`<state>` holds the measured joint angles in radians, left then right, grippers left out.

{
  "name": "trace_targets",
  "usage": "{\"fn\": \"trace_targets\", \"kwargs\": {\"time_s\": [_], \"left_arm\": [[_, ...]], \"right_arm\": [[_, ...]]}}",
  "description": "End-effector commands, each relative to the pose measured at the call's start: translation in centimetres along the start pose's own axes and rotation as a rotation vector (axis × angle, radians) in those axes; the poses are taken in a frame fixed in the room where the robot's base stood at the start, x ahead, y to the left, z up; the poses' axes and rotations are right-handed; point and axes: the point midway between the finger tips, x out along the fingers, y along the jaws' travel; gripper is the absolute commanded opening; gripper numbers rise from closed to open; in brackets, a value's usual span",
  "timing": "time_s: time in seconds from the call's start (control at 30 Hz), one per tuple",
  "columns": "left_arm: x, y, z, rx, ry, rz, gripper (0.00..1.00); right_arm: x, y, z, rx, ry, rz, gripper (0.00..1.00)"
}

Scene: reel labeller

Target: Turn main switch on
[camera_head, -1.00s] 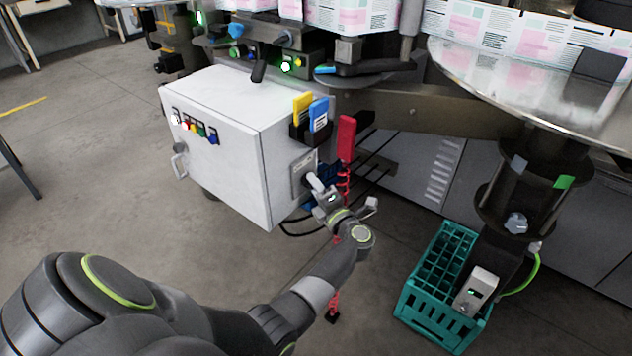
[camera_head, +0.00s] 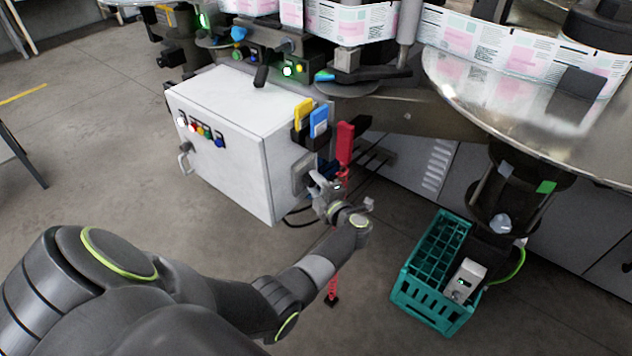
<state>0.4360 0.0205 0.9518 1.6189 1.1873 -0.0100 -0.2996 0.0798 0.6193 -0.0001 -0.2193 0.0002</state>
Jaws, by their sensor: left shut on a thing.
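The white electrical cabinet (camera_head: 230,150) stands left of centre, with a row of coloured buttons and lights on its front. A grey plate (camera_head: 302,172) is on its right side, where I take the main switch to be. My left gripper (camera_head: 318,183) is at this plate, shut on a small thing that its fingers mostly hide. I cannot tell the switch's position. My right gripper is not in view.
A red hanging tool (camera_head: 345,145) and yellow (camera_head: 304,113) and blue (camera_head: 319,121) cards are close above the gripper. A teal crate (camera_head: 420,305) stands on the floor to the right. The labeller's round steel table (camera_head: 500,110) overhangs at the right.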

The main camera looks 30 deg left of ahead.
Motion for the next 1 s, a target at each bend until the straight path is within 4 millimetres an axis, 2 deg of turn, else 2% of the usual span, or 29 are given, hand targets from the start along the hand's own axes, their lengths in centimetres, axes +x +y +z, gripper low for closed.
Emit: {"fn": "trace_targets", "kwargs": {"time_s": [0.37,0.4,0.57,0.87,1.0], "left_arm": [[-0.1,-0.2,0.0,0.009,0.0,-0.006,0.15],[-0.1,-0.2,0.0,0.009,0.0,-0.006,0.39],[-0.1,-0.2,0.0,0.007,0.0,-0.004,0.59],[-0.2,0.0,0.0,0.006,0.0,-0.003,0.59],[-1.5,0.1,0.0,0.006,-0.001,-0.004,0.59]], "right_arm": [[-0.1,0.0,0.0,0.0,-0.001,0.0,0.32],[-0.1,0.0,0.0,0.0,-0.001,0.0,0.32],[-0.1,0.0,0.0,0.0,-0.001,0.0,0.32],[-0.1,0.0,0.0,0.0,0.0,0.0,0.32],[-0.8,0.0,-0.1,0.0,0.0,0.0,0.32]]}}
